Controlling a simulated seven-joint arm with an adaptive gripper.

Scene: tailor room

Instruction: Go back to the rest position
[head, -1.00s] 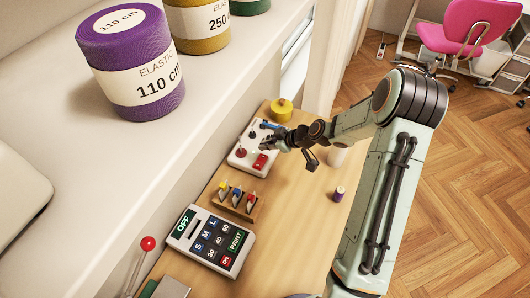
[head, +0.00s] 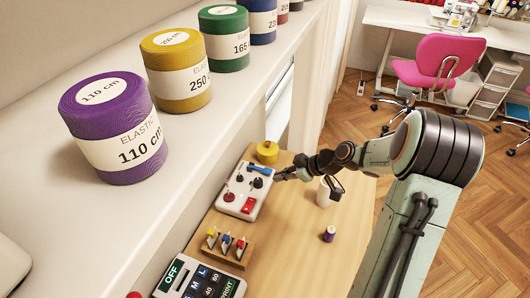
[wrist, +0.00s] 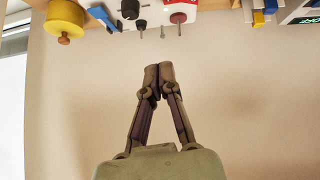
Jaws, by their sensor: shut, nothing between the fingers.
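My gripper (head: 279,175) is over the wooden table in the head view, just right of a white control box (head: 243,192). In the wrist view my gripper (wrist: 158,76) is shut, its fingertips together with nothing between them. The wrist view faces a plain beige surface. The control box has dark and red knobs, a blue lever and a red button, and part of it shows at the top of the wrist view (wrist: 190,5). I cannot tell if the gripper touches anything below it.
Several elastic rolls, such as a purple one (head: 115,130), stand on the shelf at left.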

